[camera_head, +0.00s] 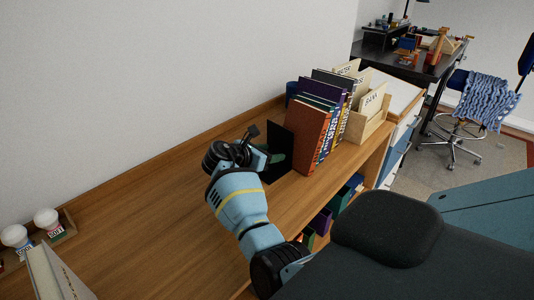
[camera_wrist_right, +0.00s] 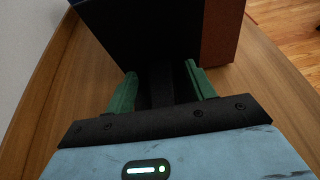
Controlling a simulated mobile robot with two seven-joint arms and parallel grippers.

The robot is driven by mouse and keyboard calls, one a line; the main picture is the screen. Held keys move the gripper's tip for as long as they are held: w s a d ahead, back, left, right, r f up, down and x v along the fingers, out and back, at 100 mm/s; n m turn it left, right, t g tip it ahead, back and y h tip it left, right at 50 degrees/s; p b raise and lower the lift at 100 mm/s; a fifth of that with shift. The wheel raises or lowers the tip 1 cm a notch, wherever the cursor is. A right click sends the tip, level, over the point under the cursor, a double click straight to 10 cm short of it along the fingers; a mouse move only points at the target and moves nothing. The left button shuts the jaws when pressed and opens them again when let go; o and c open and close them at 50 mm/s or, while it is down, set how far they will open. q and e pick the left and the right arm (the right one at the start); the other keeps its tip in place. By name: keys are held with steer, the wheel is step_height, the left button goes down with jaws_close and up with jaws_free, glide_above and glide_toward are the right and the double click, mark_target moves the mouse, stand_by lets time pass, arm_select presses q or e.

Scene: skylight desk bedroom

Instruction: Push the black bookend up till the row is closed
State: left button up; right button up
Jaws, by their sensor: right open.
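The black bookend (camera_head: 280,141) stands upright on the wooden shelf top at the left end of a row of books. The red-brown book (camera_head: 306,138) is nearest to it; whether the two touch is not clear. My right gripper (camera_head: 276,159) is at the bookend's left side, low over the wood. In the wrist view my right gripper (camera_wrist_right: 161,83) has its green fingers apart, pointing at the dark face of the bookend (camera_wrist_right: 140,32). The red-brown book (camera_wrist_right: 221,32) shows behind its right edge. Contact with the fingertips cannot be told. My left gripper is out of view.
A wooden card box (camera_head: 368,126) stands at the row's right end. A dark blue round object (camera_head: 291,91) is behind the row. White bulb-like items (camera_head: 46,219) sit at far left. A wall runs behind.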

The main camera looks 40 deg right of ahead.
steer(key=shift+c, duration=0.2)
jaws_close()
steer(key=shift+d, duration=0.2)
